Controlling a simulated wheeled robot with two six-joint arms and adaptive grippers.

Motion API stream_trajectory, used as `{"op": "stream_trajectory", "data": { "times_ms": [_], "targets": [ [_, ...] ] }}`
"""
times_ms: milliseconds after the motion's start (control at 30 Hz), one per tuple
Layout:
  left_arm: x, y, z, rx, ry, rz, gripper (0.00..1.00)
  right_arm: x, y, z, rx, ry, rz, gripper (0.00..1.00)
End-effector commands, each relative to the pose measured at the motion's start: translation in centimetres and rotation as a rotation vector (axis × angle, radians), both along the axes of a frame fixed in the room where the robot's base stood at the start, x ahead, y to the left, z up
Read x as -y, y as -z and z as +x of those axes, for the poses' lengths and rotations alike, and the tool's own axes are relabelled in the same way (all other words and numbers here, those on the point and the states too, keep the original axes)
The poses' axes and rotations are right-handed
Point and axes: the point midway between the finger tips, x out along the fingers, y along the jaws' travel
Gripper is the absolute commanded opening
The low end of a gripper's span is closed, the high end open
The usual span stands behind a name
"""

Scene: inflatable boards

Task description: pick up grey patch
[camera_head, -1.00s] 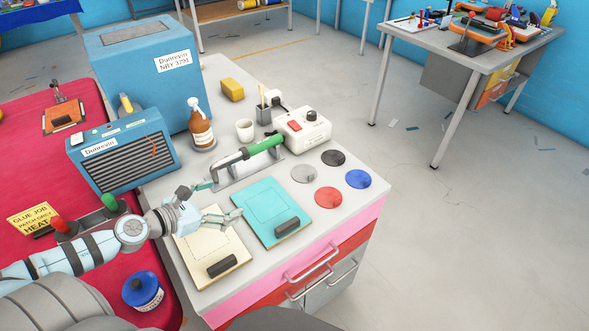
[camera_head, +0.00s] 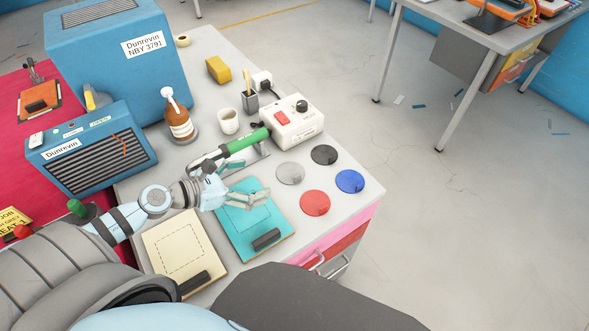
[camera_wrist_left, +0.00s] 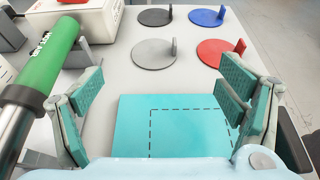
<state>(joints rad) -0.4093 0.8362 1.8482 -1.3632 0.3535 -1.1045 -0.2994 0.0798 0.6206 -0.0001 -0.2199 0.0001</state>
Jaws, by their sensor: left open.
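The grey patch (camera_head: 290,173) is a flat round disc with a small upright tab, lying on the grey bench top. In the left wrist view the grey patch (camera_wrist_left: 154,54) lies ahead of my fingers, with its tab at its right side. My left gripper (camera_head: 258,198) is open and empty, above the teal board (camera_head: 266,218), a little short of the patch and to its left. In the left wrist view the fingers (camera_wrist_left: 160,110) stand wide apart with the teal board below them. My right gripper is not in view.
Black (camera_head: 324,155), blue (camera_head: 349,181) and red (camera_head: 315,203) patches lie close to the grey one. A green-handled hot-air tool (camera_head: 244,142) rests on a stand beside my gripper. A white control box (camera_head: 296,125) stands behind. A cream board (camera_head: 186,243) lies nearer me.

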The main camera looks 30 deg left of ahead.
Motion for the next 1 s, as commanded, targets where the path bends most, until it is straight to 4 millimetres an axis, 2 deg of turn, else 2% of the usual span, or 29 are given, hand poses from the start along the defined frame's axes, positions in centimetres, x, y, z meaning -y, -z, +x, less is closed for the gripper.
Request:
{"op": "stream_trajectory", "data": {
  "times_ms": [100, 200, 367, 600, 867, 1000],
  "targets": [
    [1.4, 1.0, 2.7, 0.005, -0.008, -0.008, 0.88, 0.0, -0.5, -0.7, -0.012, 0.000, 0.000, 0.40],
    [2.4, 2.0, 4.4, 0.002, -0.007, -0.005, 0.88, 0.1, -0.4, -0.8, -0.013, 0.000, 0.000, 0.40],
    [3.2, 2.8, 5.8, 0.000, -0.003, -0.001, 0.88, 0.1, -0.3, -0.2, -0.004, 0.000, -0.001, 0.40],
    [4.7, 4.5, 9.6, -0.001, -0.001, -0.003, 0.88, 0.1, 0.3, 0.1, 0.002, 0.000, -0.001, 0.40],
    [5.0, 4.6, 10.1, 0.000, 0.000, 0.001, 0.88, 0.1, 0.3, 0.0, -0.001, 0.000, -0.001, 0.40],
    [5.0, 4.6, 10.1, 0.000, 0.000, 0.001, 0.66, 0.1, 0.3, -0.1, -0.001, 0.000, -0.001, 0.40]
  ]
}}
